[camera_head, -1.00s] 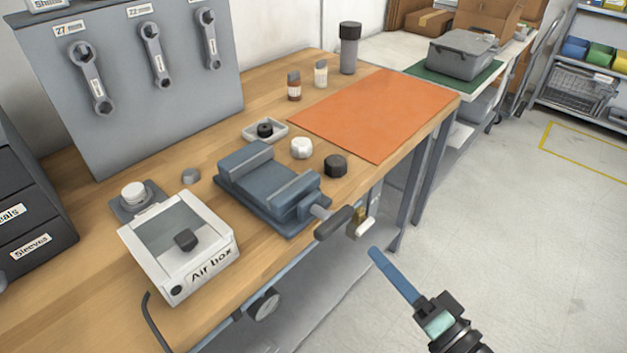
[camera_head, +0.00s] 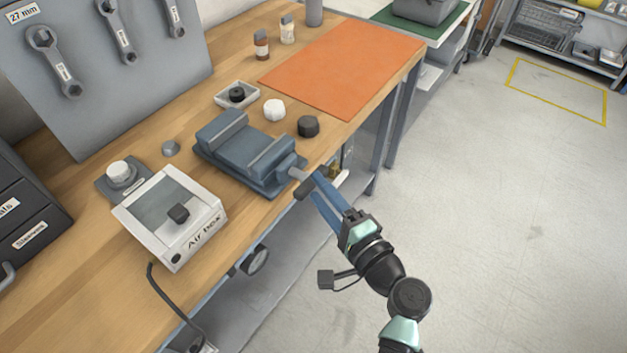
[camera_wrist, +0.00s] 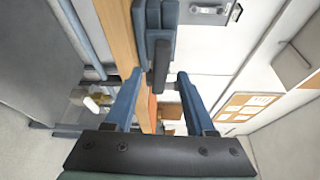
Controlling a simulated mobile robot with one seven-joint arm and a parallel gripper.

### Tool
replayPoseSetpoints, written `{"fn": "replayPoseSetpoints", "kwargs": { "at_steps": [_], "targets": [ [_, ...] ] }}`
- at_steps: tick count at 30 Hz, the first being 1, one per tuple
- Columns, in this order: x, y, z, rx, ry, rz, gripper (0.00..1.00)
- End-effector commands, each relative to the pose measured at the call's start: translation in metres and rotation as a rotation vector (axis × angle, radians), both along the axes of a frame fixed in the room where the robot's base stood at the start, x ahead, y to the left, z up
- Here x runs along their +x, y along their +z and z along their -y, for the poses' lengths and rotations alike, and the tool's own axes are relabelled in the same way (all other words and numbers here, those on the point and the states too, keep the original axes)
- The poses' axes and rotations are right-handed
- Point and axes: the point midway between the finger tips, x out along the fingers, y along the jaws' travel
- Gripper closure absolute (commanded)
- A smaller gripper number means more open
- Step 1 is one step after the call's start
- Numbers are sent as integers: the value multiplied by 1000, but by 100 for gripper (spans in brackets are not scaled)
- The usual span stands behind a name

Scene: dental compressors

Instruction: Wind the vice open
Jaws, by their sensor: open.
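The blue-grey vice (camera_head: 232,150) sits at the bench's front edge, its jaws parted by a gap. Its screw (camera_head: 297,174) sticks out over the edge to a dark handle bar (camera_head: 312,183). My gripper (camera_head: 318,194) is at this handle, its blue fingers reaching up from the lower right. In the wrist view, the gripper (camera_wrist: 160,78) is open, with the dark handle (camera_wrist: 161,62) showing between the two fingertips and a gap at each side. The vice body (camera_wrist: 154,18) is beyond it at the top. Whether a finger touches the handle is hard to tell.
The Air box (camera_head: 170,222) stands left of the vice. A dark knob (camera_head: 308,126), a white knob (camera_head: 274,110) and a small tray (camera_head: 226,99) lie behind it. An orange mat (camera_head: 345,68) covers the far bench. The floor at right is clear.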

Motion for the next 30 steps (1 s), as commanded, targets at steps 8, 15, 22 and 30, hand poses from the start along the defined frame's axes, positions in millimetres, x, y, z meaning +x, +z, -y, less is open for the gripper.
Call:
{"fn": "replayPoseSetpoints", "kwargs": {
  "at_steps": [8, 15, 22, 30],
  "targets": [
    [22, -1, -14, -1, 1, 1, 45],
    [24, -1, -15, -1, 0, 1, 45],
    [23, -1, -15, -1, 0, 1, 77],
    [23, -1, -14, -1, 0, 1, 100]
  ]
}}
